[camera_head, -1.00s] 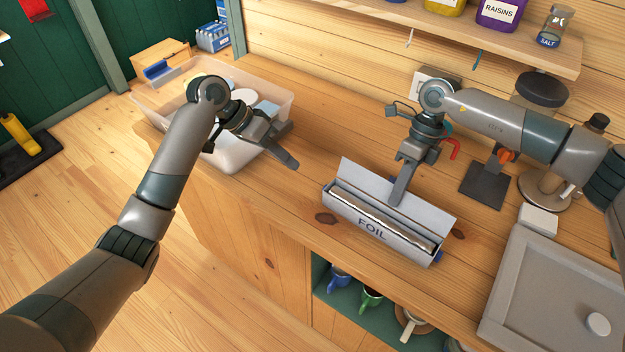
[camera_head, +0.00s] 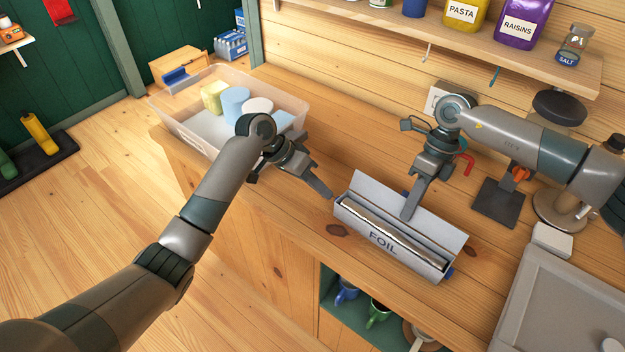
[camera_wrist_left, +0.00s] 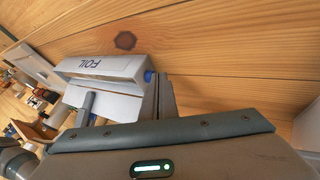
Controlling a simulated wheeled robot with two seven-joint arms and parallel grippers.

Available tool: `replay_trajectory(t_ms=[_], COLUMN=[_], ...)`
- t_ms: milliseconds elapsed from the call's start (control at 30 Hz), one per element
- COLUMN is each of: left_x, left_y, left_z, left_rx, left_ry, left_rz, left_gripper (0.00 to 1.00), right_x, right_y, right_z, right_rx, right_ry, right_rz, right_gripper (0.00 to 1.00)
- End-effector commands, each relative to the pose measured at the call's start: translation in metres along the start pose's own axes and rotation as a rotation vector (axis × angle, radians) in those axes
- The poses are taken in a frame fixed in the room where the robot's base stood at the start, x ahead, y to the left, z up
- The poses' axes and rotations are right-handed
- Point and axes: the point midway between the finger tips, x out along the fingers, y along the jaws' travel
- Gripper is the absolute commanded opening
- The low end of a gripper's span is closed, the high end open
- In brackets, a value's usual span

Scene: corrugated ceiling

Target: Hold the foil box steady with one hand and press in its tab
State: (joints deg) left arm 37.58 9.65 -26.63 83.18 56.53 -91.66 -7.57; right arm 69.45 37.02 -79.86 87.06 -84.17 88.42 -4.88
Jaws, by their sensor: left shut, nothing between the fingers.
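The grey foil box (camera_head: 383,243) lies on the wooden counter with its lid up and a shiny foil roll (camera_head: 390,229) inside. It also shows in the left wrist view (camera_wrist_left: 101,67). A blue tab (camera_wrist_left: 149,76) sits on the end nearest my left gripper; another blue piece (camera_head: 449,274) shows at the right end. My left gripper (camera_head: 329,194) is shut and empty, its tip just beside the box's left end. In the left wrist view its finger is close to the tab; contact is unclear. My right gripper (camera_head: 407,215) reaches down into the open box, by the lid; its finger gap is hidden.
A clear bin (camera_head: 185,128) with several pastel items stands on the counter behind my left gripper. A dark stand (camera_head: 498,202) and a grey tray (camera_head: 560,300) are to the right. Mugs (camera_head: 345,291) sit in the shelf below. Counter in front of the box is narrow.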

Motion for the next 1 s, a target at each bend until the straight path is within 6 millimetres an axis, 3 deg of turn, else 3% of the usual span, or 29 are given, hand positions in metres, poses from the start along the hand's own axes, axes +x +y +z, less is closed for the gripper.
replay_trajectory(t_ms=[200,533,733,1000], left_x=[0.013,0.014,0.023,0.025], left_y=[0.0,0.0,0.019,0.022], left_z=[0.0,0.0,0.0,0.0], left_rx=[-0.001,0.0,0.003,0.002], left_ry=[0.0,0.001,0.0,0.001], left_rz=[-0.001,-0.001,0.0,0.005], left_gripper=[0.0,0.0,0.0,0.0], right_x=[0.0,0.0,0.0,0.0], right_y=[0.0,0.0,0.0,0.001], right_z=[0.0,0.0,0.0,0.001], right_rx=[0.0,0.0,0.0,-0.001], right_ry=[0.0,0.0,0.0,-0.003], right_rz=[0.0,0.0,0.0,0.0], right_gripper=[0.0,0.0,0.0,0.0])
